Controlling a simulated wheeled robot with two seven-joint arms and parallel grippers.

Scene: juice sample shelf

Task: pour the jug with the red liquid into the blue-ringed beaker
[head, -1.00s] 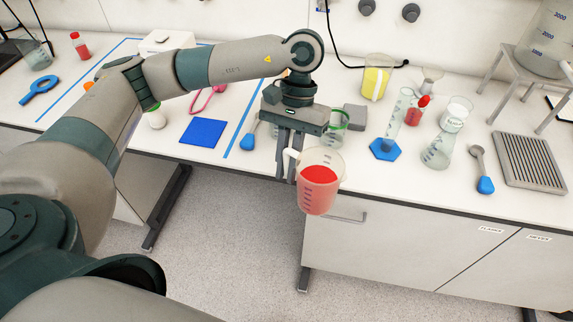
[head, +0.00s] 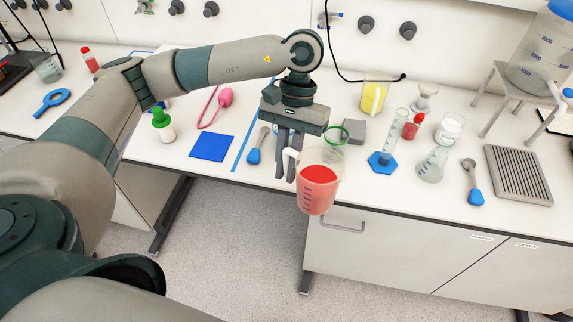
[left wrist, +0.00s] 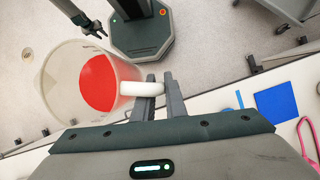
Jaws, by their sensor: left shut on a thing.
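The clear jug with red liquid (head: 318,186) is held upright in front of the bench edge, over the floor. My left gripper (head: 285,170) is shut on its white handle, left of the jug body. The left wrist view shows the jug (left wrist: 98,82) with its handle between the fingers (left wrist: 160,92). A beaker with a green ring (head: 337,136) stands on the bench just behind the gripper, partly hidden.
The bench holds a yellow-liquid jug (head: 374,95), a grey block (head: 353,131), a blue-footed cylinder (head: 390,148), a conical flask (head: 433,163) and a grooved tray (head: 518,174). A blue mat (head: 212,148) lies left. The floor in front is clear.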

